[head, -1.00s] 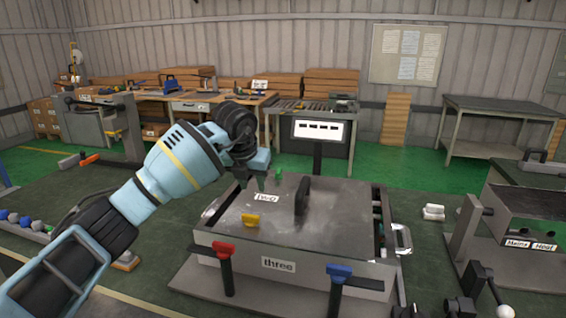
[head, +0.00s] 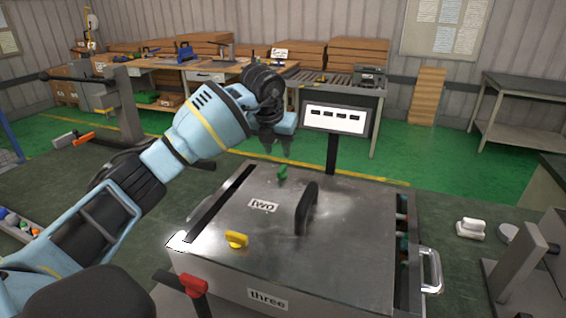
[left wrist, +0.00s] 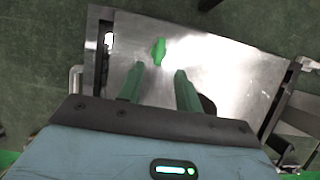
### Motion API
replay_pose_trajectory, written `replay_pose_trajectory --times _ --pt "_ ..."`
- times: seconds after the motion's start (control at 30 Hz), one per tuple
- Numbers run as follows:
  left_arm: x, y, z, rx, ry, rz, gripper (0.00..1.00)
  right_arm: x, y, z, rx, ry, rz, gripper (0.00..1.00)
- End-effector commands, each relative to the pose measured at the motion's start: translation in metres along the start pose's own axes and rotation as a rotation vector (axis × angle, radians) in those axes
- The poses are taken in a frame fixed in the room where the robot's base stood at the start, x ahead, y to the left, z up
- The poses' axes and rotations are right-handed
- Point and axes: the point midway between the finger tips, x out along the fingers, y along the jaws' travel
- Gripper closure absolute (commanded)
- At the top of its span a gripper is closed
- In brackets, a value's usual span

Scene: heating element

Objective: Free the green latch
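The green latch (head: 282,173) stands on the far part of the metal box lid (head: 350,240), behind the label "two". My left gripper (head: 276,150) hangs just above and behind it in the head view, fingers down. In the left wrist view, the left gripper (left wrist: 158,72) is open with its two fingers apart and nothing between them. The green latch (left wrist: 158,52) lies just beyond the fingertips, roughly centred on the gap. A yellow latch (head: 236,239) is at the lid's near left. My right gripper is not in view.
A dark upright handle (head: 306,208) stands mid-lid, right of the green latch. A display on a post (head: 335,119) rises behind the box. A red latch (head: 181,284) is at the front left. A metal side handle (head: 430,270) sticks out at right.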

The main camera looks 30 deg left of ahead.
Motion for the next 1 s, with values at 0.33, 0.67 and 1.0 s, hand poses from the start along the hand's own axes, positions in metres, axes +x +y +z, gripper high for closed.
replay_pose_trajectory --times 0.33,0.67,1.0 --pt "0.046 0.000 -0.001 -0.001 0.005 0.000 0.65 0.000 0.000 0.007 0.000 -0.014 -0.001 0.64" --pt "0.076 0.000 -0.001 0.000 0.001 0.000 0.65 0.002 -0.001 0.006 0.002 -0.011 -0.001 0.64" --pt "0.077 0.000 0.000 0.000 0.000 0.000 0.72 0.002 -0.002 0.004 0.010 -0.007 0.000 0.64"
